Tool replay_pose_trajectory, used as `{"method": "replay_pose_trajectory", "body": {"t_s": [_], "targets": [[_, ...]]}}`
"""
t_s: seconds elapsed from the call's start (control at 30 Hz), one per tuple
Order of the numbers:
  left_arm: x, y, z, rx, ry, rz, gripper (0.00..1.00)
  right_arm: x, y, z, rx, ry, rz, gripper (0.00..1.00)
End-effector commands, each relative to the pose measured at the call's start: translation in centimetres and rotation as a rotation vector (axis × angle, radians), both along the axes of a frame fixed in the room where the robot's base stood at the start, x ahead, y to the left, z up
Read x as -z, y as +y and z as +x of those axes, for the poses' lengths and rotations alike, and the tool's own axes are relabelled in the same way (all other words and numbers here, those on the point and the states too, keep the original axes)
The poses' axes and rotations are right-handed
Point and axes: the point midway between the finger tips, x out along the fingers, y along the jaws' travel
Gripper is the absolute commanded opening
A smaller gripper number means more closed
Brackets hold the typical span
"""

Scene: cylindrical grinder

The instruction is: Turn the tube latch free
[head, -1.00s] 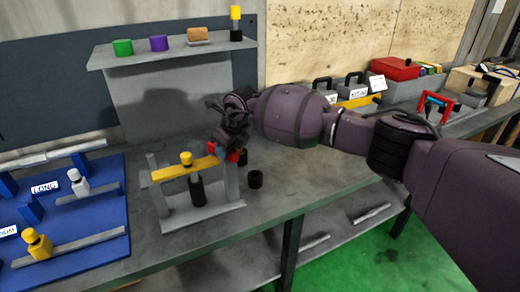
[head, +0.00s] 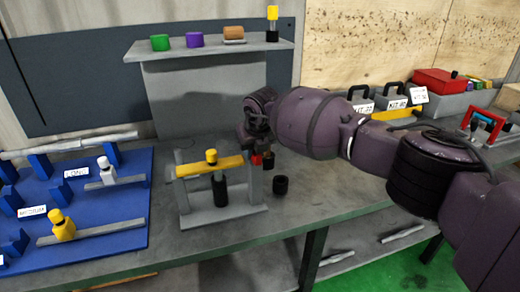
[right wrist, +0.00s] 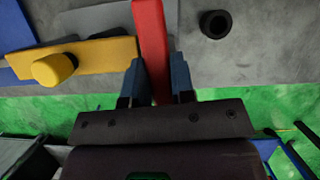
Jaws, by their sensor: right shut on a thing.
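A small grey stand (head: 222,215) on the bench holds a yellow bar (head: 188,170) with a yellow knob (head: 211,156) on top and a black tube (head: 220,190) below. A red latch (head: 256,160) shows at the bar's right end, by the right post. My right gripper (head: 258,145) is over that end. In the right wrist view, its two fingers are shut on the red latch (right wrist: 150,45), which reaches forward between them. The yellow bar (right wrist: 105,52) lies just left of the fingers. The latch's pivot is hidden. My left gripper is out of view.
A black ring (head: 281,185) stands on the bench right of the stand. A blue board (head: 110,215) with shaft parts lies to the left. A grey shelf (head: 180,47) with coloured pieces is behind. Kit boxes (head: 445,100) stand at the back right.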

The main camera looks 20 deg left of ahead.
Motion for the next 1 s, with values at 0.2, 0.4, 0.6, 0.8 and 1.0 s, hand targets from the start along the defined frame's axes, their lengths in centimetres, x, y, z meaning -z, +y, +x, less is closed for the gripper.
{"method": "replay_pose_trajectory", "body": {"t_s": [0.2, 0.4, 0.6, 0.8, 1.0], "targets": [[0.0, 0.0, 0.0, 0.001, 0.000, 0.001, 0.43, -0.2, 0.0, 0.1, 0.000, -0.002, 0.000, 0.00], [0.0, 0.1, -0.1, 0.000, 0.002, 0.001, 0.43, -0.2, 0.0, 0.1, -0.001, -0.002, 0.001, 0.43], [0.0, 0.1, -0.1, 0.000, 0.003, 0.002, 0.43, -0.1, 0.0, 0.0, -0.001, -0.001, 0.000, 0.49], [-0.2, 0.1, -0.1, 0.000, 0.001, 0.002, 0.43, -0.5, -0.1, -0.1, -0.001, -0.002, 0.000, 0.49], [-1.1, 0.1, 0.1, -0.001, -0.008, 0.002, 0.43, -3.3, -0.8, -0.8, -0.002, -0.007, 0.000, 0.49]]}}
